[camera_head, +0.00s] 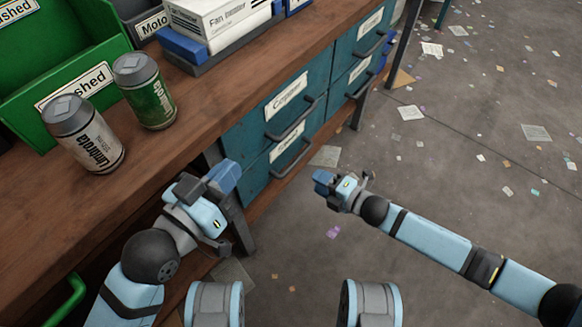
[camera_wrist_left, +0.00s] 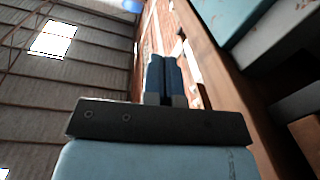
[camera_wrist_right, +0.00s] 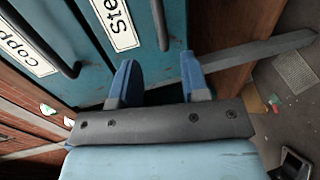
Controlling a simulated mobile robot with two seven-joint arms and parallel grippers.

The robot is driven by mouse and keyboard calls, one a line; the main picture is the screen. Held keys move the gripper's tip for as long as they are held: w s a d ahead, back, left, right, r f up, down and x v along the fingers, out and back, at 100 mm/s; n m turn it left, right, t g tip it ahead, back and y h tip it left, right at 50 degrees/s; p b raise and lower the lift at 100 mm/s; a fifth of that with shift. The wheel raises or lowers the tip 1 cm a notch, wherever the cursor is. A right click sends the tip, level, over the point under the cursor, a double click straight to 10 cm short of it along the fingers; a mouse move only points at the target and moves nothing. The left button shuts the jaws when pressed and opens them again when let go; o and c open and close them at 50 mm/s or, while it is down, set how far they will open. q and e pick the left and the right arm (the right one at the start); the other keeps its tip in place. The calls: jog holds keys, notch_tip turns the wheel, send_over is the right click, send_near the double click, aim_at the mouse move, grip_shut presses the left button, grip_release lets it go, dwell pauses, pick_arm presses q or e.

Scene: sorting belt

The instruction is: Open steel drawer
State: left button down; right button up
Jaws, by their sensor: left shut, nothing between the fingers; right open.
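The steel drawer (camera_wrist_right: 145,55) shows at the top of the right wrist view. It is a blue front with a white label reading "Ste", cut off by the frame, and a dark bar handle (camera_wrist_right: 160,20). In the head view the drawer labels are too small to tell which is steel. My right gripper (camera_head: 321,181) is open and empty, in front of and apart from the lower drawers; its fingers (camera_wrist_right: 158,82) point towards the drawer fronts. My left gripper (camera_head: 228,172) is shut and empty beside the bench's near leg; its closed fingers show in the left wrist view (camera_wrist_left: 164,75).
Blue drawers with bar handles hang under the wooden bench (camera_head: 150,165), all apparently shut. A silver can (camera_head: 84,135), a green can (camera_head: 145,92), a green bin (camera_head: 60,45) and white boxes (camera_head: 215,18) stand on top. Open, paper-littered floor (camera_head: 470,130) lies right.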

aim_at(291, 166)
jog(key=b+x, duration=0.3)
jog(key=x, duration=0.7)
jog(key=shift+w+a+b, duration=0.25)
jog(key=shift+a+b, duration=0.05)
jog(key=shift+b, duration=0.05)
pick_arm(q)
jog(key=shift+w+a+f+m, duration=0.15)
jog(key=shift+w+f+m, duration=0.25)
jog(key=shift+f, duration=0.25)
jog(key=shift+w+a+f+m, duration=0.15)
jog(key=shift+w+f+m, duration=0.1)
jog(key=shift+f+m, duration=0.3)
pick_arm(e)
grip_shut()
